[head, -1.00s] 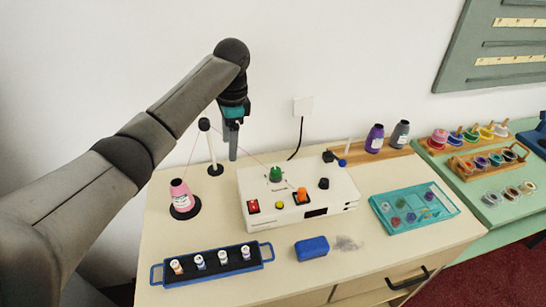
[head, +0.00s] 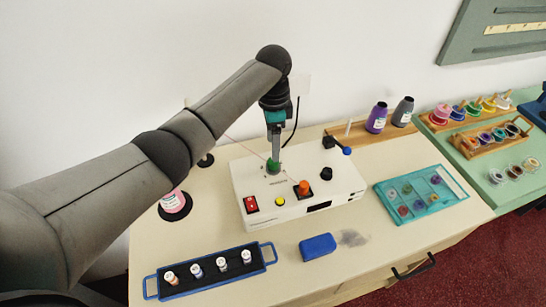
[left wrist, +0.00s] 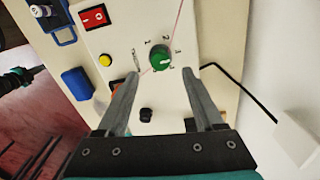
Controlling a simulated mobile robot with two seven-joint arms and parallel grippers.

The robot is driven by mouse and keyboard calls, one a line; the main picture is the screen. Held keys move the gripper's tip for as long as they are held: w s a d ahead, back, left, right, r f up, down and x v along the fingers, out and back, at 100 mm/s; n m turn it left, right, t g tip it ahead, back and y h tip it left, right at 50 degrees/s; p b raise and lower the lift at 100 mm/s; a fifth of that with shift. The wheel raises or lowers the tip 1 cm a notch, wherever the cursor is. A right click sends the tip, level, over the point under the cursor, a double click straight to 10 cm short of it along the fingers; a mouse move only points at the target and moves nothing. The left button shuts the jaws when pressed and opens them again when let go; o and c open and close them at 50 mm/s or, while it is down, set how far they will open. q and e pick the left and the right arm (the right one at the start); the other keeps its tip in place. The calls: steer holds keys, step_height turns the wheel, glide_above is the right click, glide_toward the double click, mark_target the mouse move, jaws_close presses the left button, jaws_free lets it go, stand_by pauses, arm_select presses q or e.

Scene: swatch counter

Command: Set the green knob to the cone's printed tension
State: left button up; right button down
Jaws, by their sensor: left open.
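The green knob (head: 273,166) is on top of the white machine (head: 340,178). In the left wrist view the knob (left wrist: 160,57) has printed figures around it, and its white mark points to the lower right, towards a figure I cannot read surely. My left gripper (head: 274,157) is over the knob and points down. In the left wrist view its open fingers (left wrist: 160,75) are on either side of the knob's near side, not closed on it. The pink cone (head: 173,202) stands left of the machine, partly hidden behind my left arm; its print is too small to read.
The machine also has a red switch (head: 251,204), yellow button (head: 279,201), orange knob (head: 304,187) and black knob (head: 326,173). A blue block (head: 317,246), blue-handled spool tray (head: 210,273) and teal tray (head: 421,194) lie around it. A dark, teal part (left wrist: 20,77) may be my right gripper.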

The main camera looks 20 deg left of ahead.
arm_select(q)
step_height(320, 180, down, 6)
steer(key=shift+r+b, duration=0.1)
steer(key=shift+b, duration=0.25)
steer(key=shift+c, duration=0.3)
jaws_close()
